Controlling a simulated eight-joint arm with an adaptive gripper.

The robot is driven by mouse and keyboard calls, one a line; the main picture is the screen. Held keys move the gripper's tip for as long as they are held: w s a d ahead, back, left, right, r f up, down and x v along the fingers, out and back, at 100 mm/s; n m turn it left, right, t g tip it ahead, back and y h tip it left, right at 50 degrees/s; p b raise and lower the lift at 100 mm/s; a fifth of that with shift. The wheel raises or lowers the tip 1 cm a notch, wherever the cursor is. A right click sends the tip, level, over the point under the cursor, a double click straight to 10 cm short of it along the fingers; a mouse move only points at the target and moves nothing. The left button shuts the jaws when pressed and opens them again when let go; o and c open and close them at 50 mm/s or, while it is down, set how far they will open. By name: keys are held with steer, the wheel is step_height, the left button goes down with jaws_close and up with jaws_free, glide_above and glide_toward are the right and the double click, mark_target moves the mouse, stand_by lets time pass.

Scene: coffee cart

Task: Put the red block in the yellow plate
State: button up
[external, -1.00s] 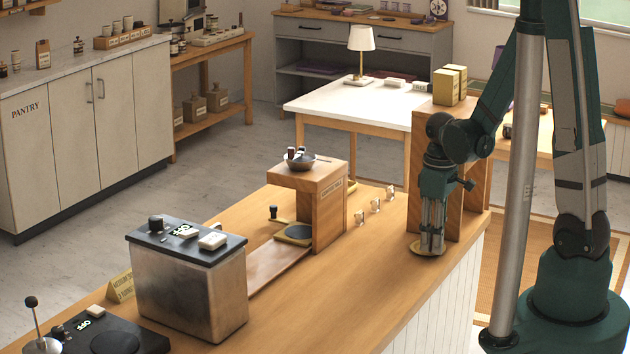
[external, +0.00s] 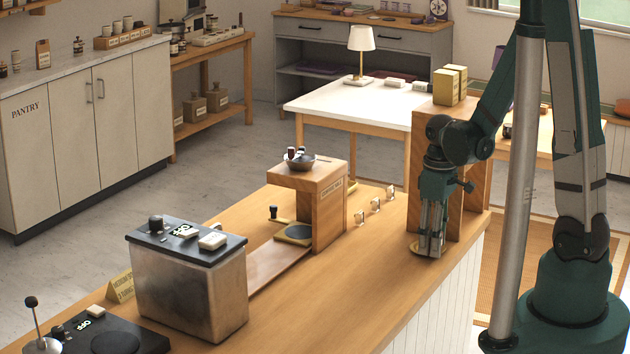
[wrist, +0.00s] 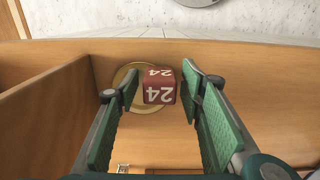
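The red block (wrist: 160,87), marked with a white 24, sits within the round yellow plate (wrist: 122,73) in the wrist view. The plate's edge also shows in the external view (external: 414,247), on the counter at the foot of a wooden upright. My gripper (wrist: 157,90) points down over the plate, with one finger on each side of the block. The fingers stand apart from the block, with a small gap on both sides. In the external view my gripper (external: 431,252) hides the block and much of the plate.
The wooden upright (external: 451,180) stands close behind my gripper, with yellow boxes (external: 450,84) on top. A wooden stand (external: 322,205) and a metal machine (external: 190,285) are on the counter (external: 355,275) to the left. The counter's right edge is near the plate.

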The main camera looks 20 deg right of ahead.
step_height(320, 180, up, 13)
steer(key=p, duration=0.2)
steer(key=shift+f, duration=0.15)
stand_by(0.7)
stand_by(0.6)
steer(key=s+d+r+m+t, duration=0.2)
steer(key=d+r+m+t, duration=0.1)
steer(key=d+r, duration=0.4)
steer(key=s+d+r+m+t, duration=0.3)
steer(key=d+r+m+t, duration=0.1)
steer(key=d+r+m, duration=0.2)
steer(key=shift+d+r, duration=0.9)
steer(key=shift+r, duration=0.15)
steer(key=shift+f, duration=0.1)
step_height(320, 180, down, 5)
steer(key=b, duration=0.4)
steer(key=shift+b, duration=0.35)
